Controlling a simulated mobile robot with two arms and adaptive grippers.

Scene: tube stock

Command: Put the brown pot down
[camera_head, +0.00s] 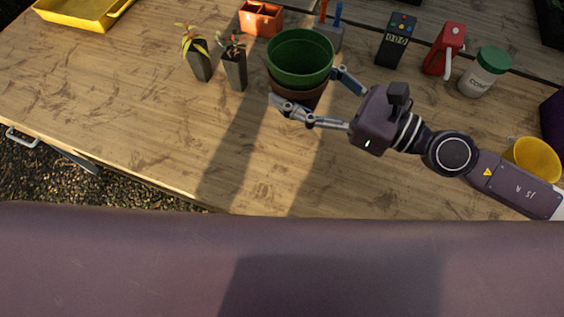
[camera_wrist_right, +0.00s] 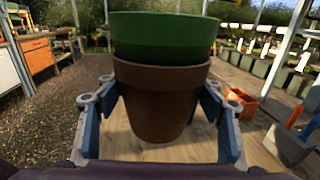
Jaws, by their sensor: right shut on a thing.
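The brown pot (camera_head: 312,94) is between the fingers of my right gripper (camera_head: 310,100) in the head view. The right wrist view shows the brown pot (camera_wrist_right: 160,105) upright, with a finger on either side of it. A green pot (camera_head: 300,58) is nested in its top, and the green pot (camera_wrist_right: 163,35) also shows in the right wrist view. My right gripper is shut on the brown pot. I cannot tell for sure whether the pot's base touches the wooden table (camera_head: 130,105). My left gripper is not in view.
Two small potted seedlings (camera_head: 235,68) stand left of the pots. An orange-red box (camera_head: 262,18) and a blue-grey holder (camera_head: 329,38) are behind. A black meter (camera_head: 396,40), a red device (camera_head: 444,50) and a green-lidded jar (camera_head: 484,72) stand right. The table's front left is clear.

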